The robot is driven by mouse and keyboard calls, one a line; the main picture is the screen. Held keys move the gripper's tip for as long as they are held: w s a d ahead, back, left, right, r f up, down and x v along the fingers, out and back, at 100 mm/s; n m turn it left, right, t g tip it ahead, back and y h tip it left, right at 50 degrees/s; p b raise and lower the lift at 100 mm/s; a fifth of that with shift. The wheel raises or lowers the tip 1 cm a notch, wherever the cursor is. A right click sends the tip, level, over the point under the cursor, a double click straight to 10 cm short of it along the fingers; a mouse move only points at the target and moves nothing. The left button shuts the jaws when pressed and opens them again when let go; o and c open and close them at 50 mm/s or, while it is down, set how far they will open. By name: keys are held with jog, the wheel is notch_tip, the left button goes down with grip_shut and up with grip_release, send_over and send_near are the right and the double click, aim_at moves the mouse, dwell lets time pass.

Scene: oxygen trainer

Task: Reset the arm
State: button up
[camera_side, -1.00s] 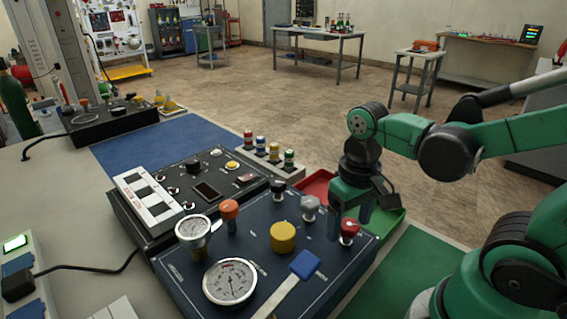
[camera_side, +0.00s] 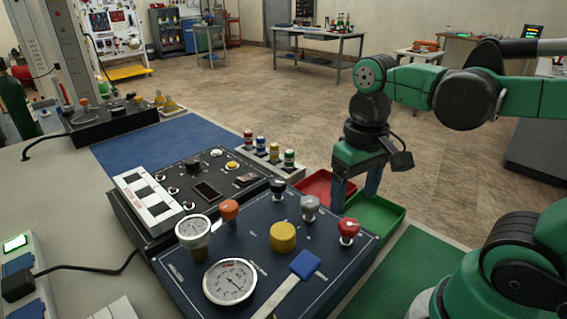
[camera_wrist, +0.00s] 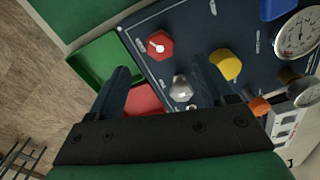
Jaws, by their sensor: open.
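My gripper (camera_side: 356,192) is open and empty. The panel carries a red knob (camera_side: 348,230), a grey knob (camera_side: 310,206), a yellow knob (camera_side: 283,237), an orange knob (camera_side: 229,209), a black knob (camera_side: 277,189) and two round gauges (camera_side: 230,281). The gripper appears apart from all of them.
A red tray (camera_side: 314,183) and a green tray (camera_side: 384,213) lie beyond the panel. A black device with switches (camera_side: 206,188) and a rack of coloured-capped pieces (camera_side: 268,157) stand to the left. A blue mat (camera_side: 150,142) and a green mat (camera_side: 400,275) are bare.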

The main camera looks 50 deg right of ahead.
jog(key=shift+w+f+t, duration=0.2)
jog(key=shift+w+t, duration=0.1)
jog(key=shift+t, duration=0.1)
jog(key=w+t, duration=0.1)
jog(key=w+n+t, duration=0.1)
jog(key=t, duration=0.1)
jog(key=w+a+n+t, duration=0.1)
jog(key=w, duration=0.1)
jog(key=shift+f+t, duration=0.25)
jog(key=shift+t, duration=0.15)
jog(key=shift+w+a+r+n+t, duration=0.2)
jog(key=shift+w+n+t, duration=0.3)
jog(key=shift+t, duration=0.3)
